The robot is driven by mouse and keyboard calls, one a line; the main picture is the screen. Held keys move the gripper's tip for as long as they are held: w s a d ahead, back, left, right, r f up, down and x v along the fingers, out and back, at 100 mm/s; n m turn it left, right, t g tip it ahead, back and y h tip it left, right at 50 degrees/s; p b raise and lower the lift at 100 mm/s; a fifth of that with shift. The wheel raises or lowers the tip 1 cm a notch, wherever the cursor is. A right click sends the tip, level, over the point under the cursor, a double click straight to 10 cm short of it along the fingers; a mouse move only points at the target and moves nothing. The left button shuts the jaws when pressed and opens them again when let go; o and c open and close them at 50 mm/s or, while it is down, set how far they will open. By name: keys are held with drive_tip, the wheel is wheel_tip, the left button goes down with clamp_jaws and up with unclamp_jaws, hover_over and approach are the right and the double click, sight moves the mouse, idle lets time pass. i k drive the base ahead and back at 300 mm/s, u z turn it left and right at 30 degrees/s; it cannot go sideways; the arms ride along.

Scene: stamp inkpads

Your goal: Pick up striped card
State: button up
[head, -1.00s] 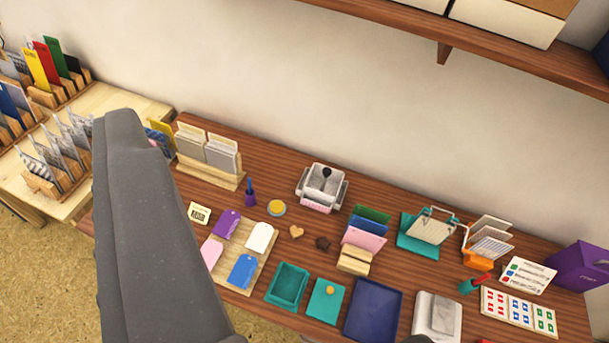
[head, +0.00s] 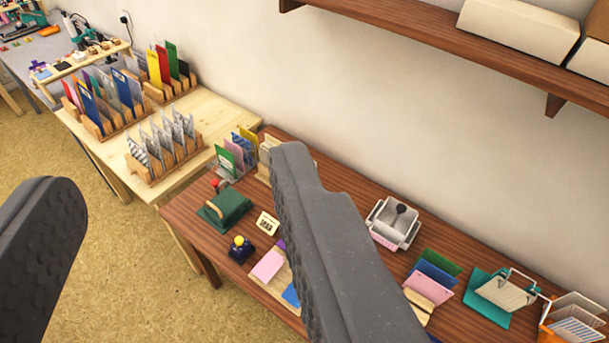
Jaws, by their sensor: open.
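Several grey-and-white patterned cards stand upright in a slotted wooden rack (head: 170,172) on the light wooden table at left. The nearest, leftmost card (head: 138,152) looks striped. The others look patterned too, but their exact patterns are too small to tell apart surely. My gripper (head: 172,170) is open and empty, with one dark finger at the left edge and the other at centre right. The rack shows between the fingers, farther off than they are. The right finger hides part of the brown table.
Another rack with coloured cards (head: 88,104) stands behind on the light table (head: 222,108). The brown table (head: 190,217) holds a green box (head: 224,208), a stamp (head: 240,249) and other card holders. A shelf (head: 440,45) juts from the wall at upper right. Floor at lower left is clear.

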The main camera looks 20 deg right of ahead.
sight(235, 150)
drive_tip(key=z, duration=0.05)
drive_tip(key=k, duration=1.1)
drive_tip(key=u, duration=0.9)
drive_tip(key=i, duration=1.25)
drive_tip(key=u, duration=0.45)
drive_tip(key=i, duration=1.3)
drive_tip(key=z, duration=1.1)
drive_tip(key=i, duration=0.85)
drive_tip(key=z, duration=0.65)
drive_tip(key=k, duration=0.75)
